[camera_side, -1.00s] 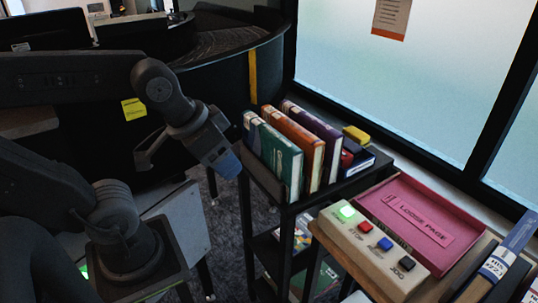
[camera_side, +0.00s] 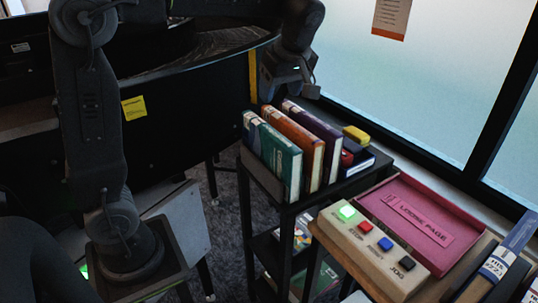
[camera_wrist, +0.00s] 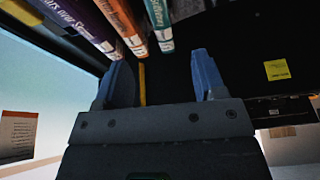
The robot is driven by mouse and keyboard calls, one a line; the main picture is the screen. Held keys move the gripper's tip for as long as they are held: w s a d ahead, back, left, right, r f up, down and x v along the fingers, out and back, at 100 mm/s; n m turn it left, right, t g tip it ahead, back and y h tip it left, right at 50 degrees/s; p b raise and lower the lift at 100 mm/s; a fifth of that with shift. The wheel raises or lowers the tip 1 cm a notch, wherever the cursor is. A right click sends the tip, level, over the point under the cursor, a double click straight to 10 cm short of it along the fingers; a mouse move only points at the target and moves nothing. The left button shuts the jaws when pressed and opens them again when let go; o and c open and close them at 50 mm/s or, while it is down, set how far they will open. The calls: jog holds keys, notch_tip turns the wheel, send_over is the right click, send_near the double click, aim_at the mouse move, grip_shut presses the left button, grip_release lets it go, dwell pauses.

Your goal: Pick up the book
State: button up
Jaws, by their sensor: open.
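Three upright books stand side by side on top of a black cart: a teal book (camera_side: 283,160), an orange book (camera_side: 305,138) and a purple book (camera_side: 320,128). The task does not say which book is meant. In the wrist view the labelled spines of the purple book (camera_wrist: 82,22), orange book (camera_wrist: 120,18) and teal book (camera_wrist: 158,20) show at the top. My gripper (camera_side: 288,92) hangs above and behind the far end of the row. Its two blue fingers (camera_wrist: 161,80) are apart with nothing between them.
The black cart (camera_side: 262,178) has a lower shelf with more items. Smaller books and a yellow item (camera_side: 356,134) lie right of the row. A button box (camera_side: 372,245) and a pink tray (camera_side: 440,262) stand in front right. A window (camera_side: 420,90) is behind.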

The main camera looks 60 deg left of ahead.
aim_at(269, 128)
jog(key=x, duration=1.4)
jog(key=shift+w, duration=0.15)
jog(key=shift+r, duration=0.1)
grip_shut()
jog(key=shift+r, duration=0.1)
